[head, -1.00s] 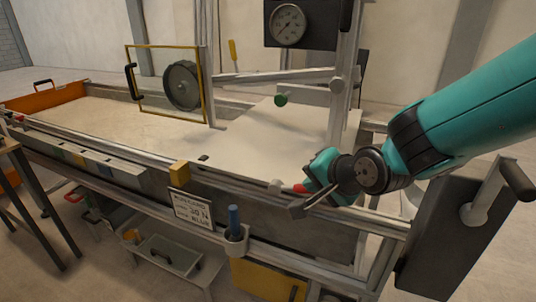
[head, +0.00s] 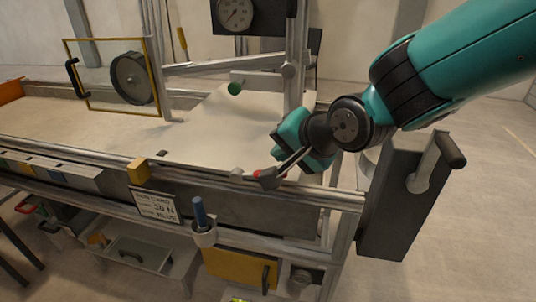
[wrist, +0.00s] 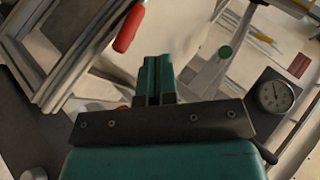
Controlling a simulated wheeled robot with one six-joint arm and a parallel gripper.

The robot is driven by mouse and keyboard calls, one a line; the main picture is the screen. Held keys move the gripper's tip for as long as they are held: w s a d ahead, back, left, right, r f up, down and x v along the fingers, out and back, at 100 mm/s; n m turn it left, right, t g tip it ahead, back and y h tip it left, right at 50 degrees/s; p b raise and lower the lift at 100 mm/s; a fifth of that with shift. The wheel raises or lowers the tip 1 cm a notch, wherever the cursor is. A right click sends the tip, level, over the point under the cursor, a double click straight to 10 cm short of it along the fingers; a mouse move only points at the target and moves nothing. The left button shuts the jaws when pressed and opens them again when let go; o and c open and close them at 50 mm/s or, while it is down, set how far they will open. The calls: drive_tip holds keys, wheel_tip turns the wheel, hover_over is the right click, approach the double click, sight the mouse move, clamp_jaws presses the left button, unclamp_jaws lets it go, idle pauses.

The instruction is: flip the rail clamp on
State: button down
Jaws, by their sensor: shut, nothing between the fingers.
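The rail clamp (head: 237,175) sits on the near top rail of the sandbed as a small pale grey piece. Its red-tipped lever (head: 257,174) points right, towards my gripper. In the wrist view the red grip (wrist: 129,27) shows large, up and left of my fingertips. My gripper (head: 268,181) is at the rail, just right of the red tip in the head view and partly overlapping it. In the wrist view my fingers (wrist: 157,70) are together and hold nothing. A gap shows between them and the red grip there; I cannot tell the depth.
The sandbed's near rail (head: 310,192) runs below my gripper. A yellow block (head: 138,171), a lettered sign (head: 154,205) and a blue-handled tool in a cup (head: 199,213) are to the left. A dark panel with a crank (head: 405,195) stands right. A gauge (head: 236,13) hangs behind.

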drive_tip(key=shift+v, duration=2.4)
drive_tip(key=shift+f, duration=0.15)
drive_tip(key=s+d+r+n+g+h+p, duration=0.1)
drive_tip(key=s+d+n+g, duration=0.2)
drive_tip(key=s+d+n, duration=0.3)
drive_tip(key=s+d+r+n+g+h+p, duration=0.1)
drive_tip(key=s+d+n+g, duration=0.3)
drive_tip(key=s, duration=0.8)
drive_tip(key=d+n+p, duration=0.1)
drive_tip(key=d, duration=0.1)
drive_tip(key=shift+s+d+r+n+h, duration=0.25)
drive_tip(key=shift+s+n+h, duration=0.05)
drive_tip(key=shift+n+h, duration=0.1)
